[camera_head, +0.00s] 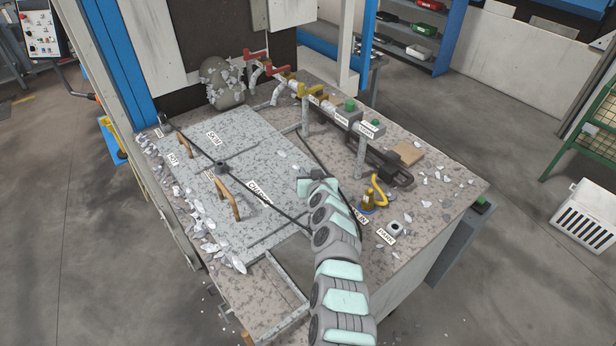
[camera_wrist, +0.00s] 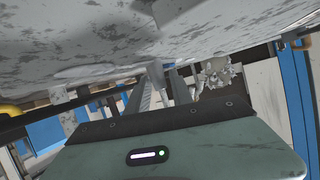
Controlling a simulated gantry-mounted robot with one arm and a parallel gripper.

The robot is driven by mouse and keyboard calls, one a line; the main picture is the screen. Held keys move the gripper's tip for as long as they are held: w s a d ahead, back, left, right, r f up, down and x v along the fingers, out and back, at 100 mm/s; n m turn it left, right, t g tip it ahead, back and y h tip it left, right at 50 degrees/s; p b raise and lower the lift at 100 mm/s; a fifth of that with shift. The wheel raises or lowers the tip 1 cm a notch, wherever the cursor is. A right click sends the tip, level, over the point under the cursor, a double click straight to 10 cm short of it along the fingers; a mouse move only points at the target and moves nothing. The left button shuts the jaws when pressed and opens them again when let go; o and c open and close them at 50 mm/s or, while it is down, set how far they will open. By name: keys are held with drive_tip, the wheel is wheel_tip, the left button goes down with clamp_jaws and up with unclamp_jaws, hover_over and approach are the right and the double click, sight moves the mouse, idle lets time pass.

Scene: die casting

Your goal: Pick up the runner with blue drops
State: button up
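I cannot make out a runner with blue drops in either view. The only small blue mark on the bench is a blue base under a brass fitting (camera_head: 368,199) with a yellow hose, right of my arm. My gripper (camera_head: 312,186) is over the middle of the bench in the head view, at the end of my grey and pale green arm; its fingers are not clear there. In the wrist view, narrow grey parts stand beyond the dark edge of my gripper (camera_wrist: 165,82). Whether they are open or shut is unclear, and I see no held object.
The speckled bench (camera_head: 425,205) carries flat grey plates (camera_head: 215,145) with copper-coloured handles (camera_head: 229,198). Metal shards (camera_head: 205,222) line its left edge. A pipe rack (camera_head: 345,118) with red (camera_head: 257,54) and yellow valves stands behind. Black cables cross the plates. A mottled surface (camera_wrist: 100,45) fills the upper wrist view.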

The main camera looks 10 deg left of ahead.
clamp_jaws()
drive_tip(key=shift+r, duration=0.1)
idle(0.4)
